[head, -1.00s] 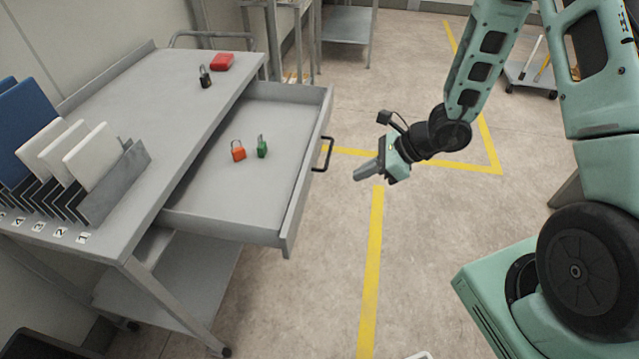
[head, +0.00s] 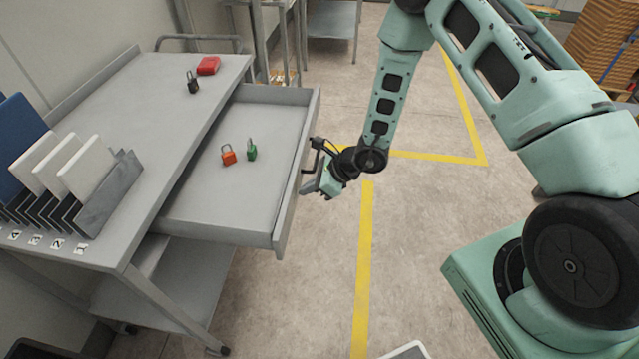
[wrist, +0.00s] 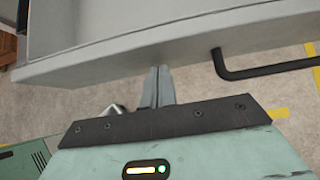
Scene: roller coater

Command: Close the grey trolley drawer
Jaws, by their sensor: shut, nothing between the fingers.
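The grey trolley drawer (head: 215,200) is pulled out to the right of the grey trolley (head: 150,110). An orange padlock (head: 228,154) and a green padlock (head: 252,149) stand inside it. The drawer's black handle (wrist: 265,70) is on its front panel, partly hidden by my gripper in the head view. My gripper (head: 306,190) is shut and empty at the drawer front. In the wrist view its fingers (wrist: 157,85) point at the front panel (wrist: 140,55), left of the handle. The tips look very close to the panel; I cannot tell whether they touch.
On the trolley top are a black padlock (head: 192,84), a red box-like object (head: 208,65) and a rack (head: 110,205) with white and blue plates. The floor (head: 310,280) right of the drawer is clear, with yellow tape lines.

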